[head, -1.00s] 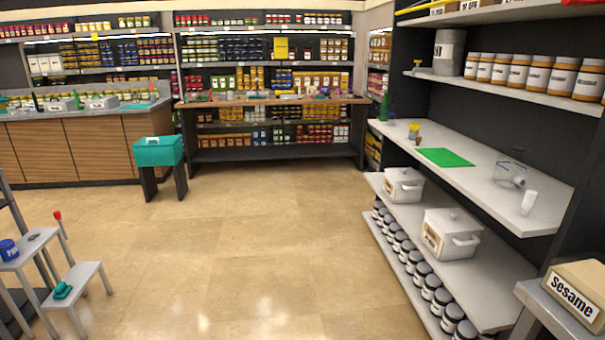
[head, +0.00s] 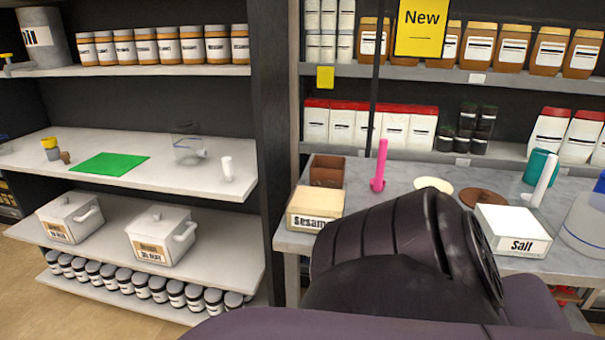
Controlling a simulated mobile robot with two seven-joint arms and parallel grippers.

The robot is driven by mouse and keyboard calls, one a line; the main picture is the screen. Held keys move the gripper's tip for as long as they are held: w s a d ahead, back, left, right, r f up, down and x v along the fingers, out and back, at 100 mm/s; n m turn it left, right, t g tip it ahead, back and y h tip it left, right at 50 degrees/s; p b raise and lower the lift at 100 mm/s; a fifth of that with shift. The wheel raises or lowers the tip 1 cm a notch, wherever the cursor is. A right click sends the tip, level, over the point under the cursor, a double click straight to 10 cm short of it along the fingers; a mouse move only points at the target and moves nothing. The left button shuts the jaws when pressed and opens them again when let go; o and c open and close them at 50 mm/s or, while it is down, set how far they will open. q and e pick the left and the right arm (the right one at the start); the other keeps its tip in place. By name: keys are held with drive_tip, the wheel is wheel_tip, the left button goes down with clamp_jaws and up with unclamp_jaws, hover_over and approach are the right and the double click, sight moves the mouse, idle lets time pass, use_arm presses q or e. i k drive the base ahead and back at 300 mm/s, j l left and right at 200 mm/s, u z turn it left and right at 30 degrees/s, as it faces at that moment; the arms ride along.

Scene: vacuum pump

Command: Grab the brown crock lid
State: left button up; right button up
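The brown crock lid appears to be the flat, round brown disc (head: 484,198) lying on the grey table on the right in the head view. It lies between a cream round disc (head: 434,185) and the white Salt box (head: 512,231). A square brown crock (head: 327,171) stands at the table's back left, behind the Sesame box (head: 316,208). A dark part of my own arm fills the lower middle of the view and covers the table's front. Neither of my grippers shows.
A pink upright holder (head: 380,166) stands on the grey table (head: 400,172). A teal cup (head: 540,167) and a clear container (head: 588,225) are at the right. White shelves (head: 120,176) with lidded white pots stand to the left. Stocked shelves rise behind the table.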

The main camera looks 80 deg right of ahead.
sight(470, 197)
drive_tip(key=z, duration=1.45)
